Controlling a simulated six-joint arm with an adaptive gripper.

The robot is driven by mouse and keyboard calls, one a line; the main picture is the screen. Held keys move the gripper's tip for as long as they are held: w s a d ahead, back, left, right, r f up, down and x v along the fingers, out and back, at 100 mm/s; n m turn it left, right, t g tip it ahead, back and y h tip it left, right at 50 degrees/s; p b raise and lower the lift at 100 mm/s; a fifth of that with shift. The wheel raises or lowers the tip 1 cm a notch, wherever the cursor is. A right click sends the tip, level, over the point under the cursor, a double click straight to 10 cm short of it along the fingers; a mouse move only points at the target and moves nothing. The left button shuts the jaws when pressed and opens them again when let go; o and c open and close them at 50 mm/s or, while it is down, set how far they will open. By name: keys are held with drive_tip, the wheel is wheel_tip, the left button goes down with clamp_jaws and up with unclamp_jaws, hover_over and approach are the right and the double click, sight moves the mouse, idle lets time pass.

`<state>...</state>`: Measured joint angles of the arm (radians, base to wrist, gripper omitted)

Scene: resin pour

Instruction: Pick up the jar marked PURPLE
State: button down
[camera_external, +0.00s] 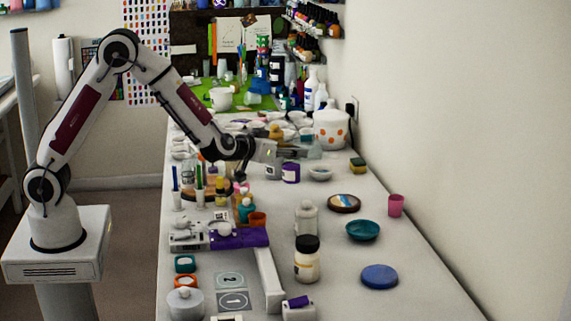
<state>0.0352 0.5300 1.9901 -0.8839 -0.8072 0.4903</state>
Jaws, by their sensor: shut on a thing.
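A small purple jar (291,173) with a pale label stands at the middle of the long white table, toward the back. Its lettering is too small to read. My gripper (306,154) reaches out level from the left, with its grey fingers at the top of this jar. The fingers are shut on it, though the contact itself is small and partly hidden. I cannot tell whether the jar's base touches the table.
A white pot with orange dots (331,130) stands behind, and a grey dish (320,174) lies just right of the jar. Small bottles (246,208) crowd the near left. A cream jar with black lid (307,262) stands nearer. Some bare table lies between them.

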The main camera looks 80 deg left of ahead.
drive_tip(key=shift+r, duration=2.1)
drive_tip(key=shift+d, duration=0.1)
